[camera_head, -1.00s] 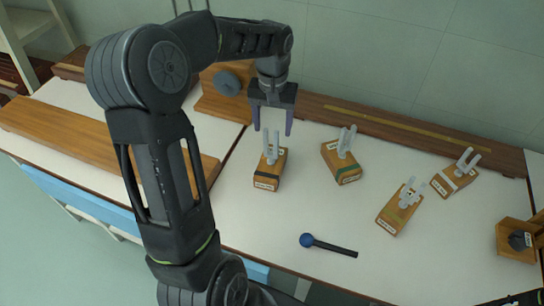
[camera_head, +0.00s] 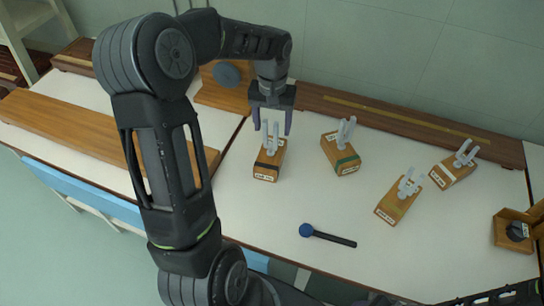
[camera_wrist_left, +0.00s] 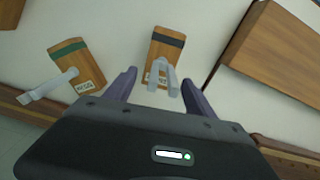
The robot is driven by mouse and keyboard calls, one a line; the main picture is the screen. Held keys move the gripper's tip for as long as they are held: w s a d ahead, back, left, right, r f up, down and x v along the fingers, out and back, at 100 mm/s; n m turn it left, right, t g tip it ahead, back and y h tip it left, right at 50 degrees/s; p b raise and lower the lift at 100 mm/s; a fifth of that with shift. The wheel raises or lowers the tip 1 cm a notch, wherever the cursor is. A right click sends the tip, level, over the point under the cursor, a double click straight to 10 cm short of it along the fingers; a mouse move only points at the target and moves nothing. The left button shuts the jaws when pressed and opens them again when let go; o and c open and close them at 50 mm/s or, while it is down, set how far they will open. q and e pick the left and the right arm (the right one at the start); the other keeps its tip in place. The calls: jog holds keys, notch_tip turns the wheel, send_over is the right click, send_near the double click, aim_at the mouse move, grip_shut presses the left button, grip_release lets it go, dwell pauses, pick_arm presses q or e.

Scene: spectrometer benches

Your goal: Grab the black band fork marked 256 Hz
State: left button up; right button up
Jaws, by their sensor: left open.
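The black band fork is a grey two-pronged fork on a wooden box (camera_head: 264,172) with a black band and a white label, standing on the white bench. Its label is too small to read in the head view. My left gripper (camera_head: 272,127) is open, pointing down just behind and over this fork, with the prong tops between its fingers. The wrist view shows the dark-banded box (camera_wrist_left: 166,45) and its prongs between the open fingers (camera_wrist_left: 160,82). I cannot tell whether the fingers touch the prongs. My right gripper is out of view.
A green-banded fork (camera_head: 341,153) stands close to the right. Two more forks, on a box (camera_head: 390,207) and a white-banded box (camera_head: 440,176), stand farther right. A blue-headed mallet (camera_head: 328,236) lies in front. A wooden rail (camera_head: 400,124) runs behind.

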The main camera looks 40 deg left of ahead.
aim_at(272, 146)
pick_arm(q)
notch_tip(272, 146, down, 5)
jog(key=shift+r+p, duration=0.2)
jog(key=shift+p, duration=0.25)
jog(key=shift+s, duration=0.1)
jog(key=shift+c, duration=0.4)
grip_shut()
dwell(0.3)
jog(key=shift+r, duration=0.1)
